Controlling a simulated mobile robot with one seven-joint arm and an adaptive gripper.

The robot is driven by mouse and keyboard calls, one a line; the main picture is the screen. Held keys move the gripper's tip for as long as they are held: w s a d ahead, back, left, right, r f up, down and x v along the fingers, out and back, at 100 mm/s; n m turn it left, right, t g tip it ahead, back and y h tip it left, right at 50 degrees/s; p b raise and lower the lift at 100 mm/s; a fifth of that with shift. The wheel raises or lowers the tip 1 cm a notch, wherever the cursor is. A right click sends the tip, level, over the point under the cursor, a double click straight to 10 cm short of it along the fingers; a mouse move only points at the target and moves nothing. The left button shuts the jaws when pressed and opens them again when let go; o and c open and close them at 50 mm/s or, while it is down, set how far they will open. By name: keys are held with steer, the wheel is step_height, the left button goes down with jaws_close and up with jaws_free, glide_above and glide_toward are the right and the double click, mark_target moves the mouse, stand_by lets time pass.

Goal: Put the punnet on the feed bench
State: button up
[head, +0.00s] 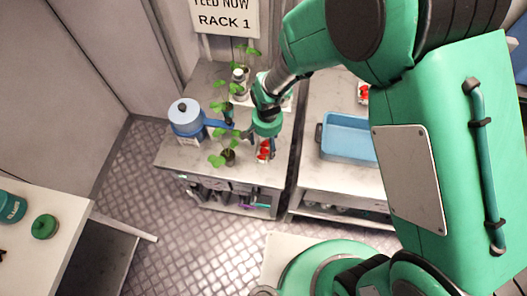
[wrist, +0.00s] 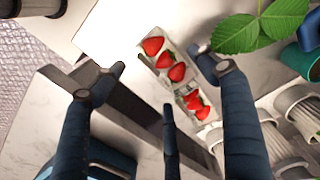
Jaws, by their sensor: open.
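A clear punnet of red strawberries (wrist: 165,58) lies below my open gripper (wrist: 165,78) in the wrist view. A second cluster of strawberries (wrist: 197,104) lies just beyond it; I cannot tell if this is the same punnet. In the head view strawberries (head: 264,150) show on the marble-topped bench (head: 188,158), right under my gripper (head: 264,138). The fingers are spread around the berries from above, and I see nothing gripped. A sign reading "FEED NOW RACK 1" (head: 225,18) hangs behind this bench. No bench is marked plainly as the feed bench.
A blue watering can (head: 187,118) and potted plants (head: 228,157) stand close left of my gripper. Green leaves (wrist: 262,25) reach near the right finger. A blue tray (head: 348,138) stands on the right bench across a narrow gap. A white table (head: 45,215) stands at lower left.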

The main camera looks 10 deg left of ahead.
mark_target(267, 150)
steer(key=shift+f, duration=0.15)
steer(key=shift+f+b, duration=0.6)
steer(key=shift+f, duration=1.95)
steer(key=c, duration=1.2)
steer(key=shift+o, duration=0.2)
steer(key=shift+r, duration=0.15)
step_height(267, 150, up, 10)
steer(key=p, duration=0.1)
steer(key=shift+p, duration=0.4)
